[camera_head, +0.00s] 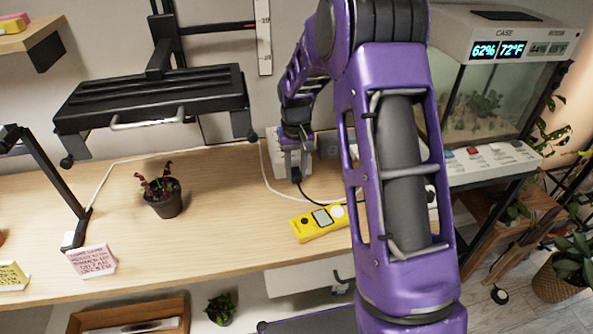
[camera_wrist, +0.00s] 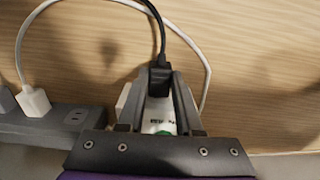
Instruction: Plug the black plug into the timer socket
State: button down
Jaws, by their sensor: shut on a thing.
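The black plug (camera_wrist: 160,80) is between the two dark fingers of my gripper (camera_wrist: 161,76), which is shut on it. Its black cord runs up and away in the wrist view. A white timer (camera_wrist: 159,114) with a green mark shows between the fingers, right by the plug. The fingers hide the contact, so I cannot tell whether the prongs are in the socket. In the head view the plug (camera_head: 296,175) is small and dark below white housing at the back of the table; my arm partly covers this area.
A grey power strip (camera_wrist: 50,127) with a white plug (camera_wrist: 34,101) and white cord lies beside the timer. A yellow meter (camera_head: 318,222) lies on the wooden table (camera_head: 230,215) near the black cord. A potted plant (camera_head: 164,200) stands left; the table between is clear.

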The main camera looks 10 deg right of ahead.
jog(key=shift+w, duration=0.15)
jog(key=c, duration=0.5)
grip_release()
jog(key=shift+r, duration=0.1)
